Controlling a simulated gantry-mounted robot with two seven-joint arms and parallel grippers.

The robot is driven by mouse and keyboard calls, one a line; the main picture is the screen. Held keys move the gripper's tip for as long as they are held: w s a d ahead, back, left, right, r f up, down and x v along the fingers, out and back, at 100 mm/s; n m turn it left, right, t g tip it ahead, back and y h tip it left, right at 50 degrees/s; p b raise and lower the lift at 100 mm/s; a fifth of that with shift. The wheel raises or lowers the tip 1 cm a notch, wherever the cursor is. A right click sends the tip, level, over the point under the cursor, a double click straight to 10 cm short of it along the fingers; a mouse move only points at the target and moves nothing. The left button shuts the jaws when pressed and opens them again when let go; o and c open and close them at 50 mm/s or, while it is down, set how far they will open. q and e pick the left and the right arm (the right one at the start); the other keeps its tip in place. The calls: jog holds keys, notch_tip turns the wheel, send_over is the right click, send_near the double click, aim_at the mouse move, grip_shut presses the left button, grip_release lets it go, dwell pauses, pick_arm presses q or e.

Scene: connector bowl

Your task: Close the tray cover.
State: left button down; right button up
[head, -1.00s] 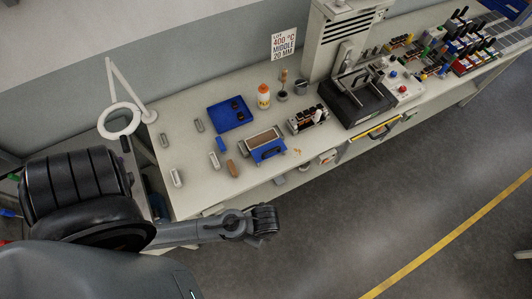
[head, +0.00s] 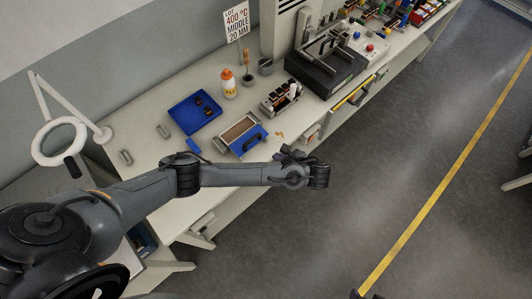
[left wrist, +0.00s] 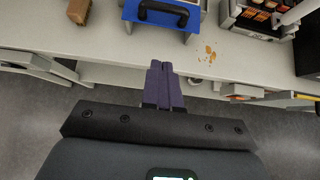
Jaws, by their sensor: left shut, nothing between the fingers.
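The tray (head: 238,128) is a pale box on the bench with a brown inside that shows uncovered. The blue tray cover (head: 240,147) sits at its front side, with a black arched handle (head: 252,141). In the left wrist view, the cover (left wrist: 134,14) and its handle (left wrist: 163,12) are at the top edge, partly cut off. My left gripper (left wrist: 160,66) has purple fingers pressed together, empty. It points toward the cover and is apart from it, in front of the bench edge. In the head view, the gripper (head: 288,152) is small and partly hidden by its wrist. My right gripper is not visible.
A blue tray with dark parts (head: 195,112), an orange-capped bottle (head: 228,86) and a connector holder (head: 281,97) stand near the tray. A press (head: 325,68) stands farther right. A ring lamp (head: 59,142) is at left. Open floor lies before the bench.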

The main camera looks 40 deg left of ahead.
pick_arm(q)
send_near(246, 138)
jog(key=d+f, duration=0.3)
jog(key=d, duration=0.1)
jog(key=shift+w+a+r+p, duration=0.1)
jog(key=shift+a+r+p, duration=0.15)
jog(key=shift+a, duration=0.35)
jog(key=shift+s+a+r+p, duration=0.1)
jog(key=shift+a+p, duration=0.1)
jog(key=shift+a, duration=0.45)
jog(key=shift+w+a+r+p, duration=0.1)
jog(key=shift+a+r+p, duration=0.15)
jog(key=shift+a, duration=0.35)
jog(key=a, duration=0.2)
jog(key=w+a, duration=0.1)
jog(key=a, duration=0.2)
jog(key=a+p, duration=0.1)
jog(key=a, duration=0.1)
jog(key=shift+w+a, duration=0.2)
jog(key=shift+a, duration=0.3)
jog(key=shift+f, duration=0.15)
jog(key=shift+s, duration=0.1)
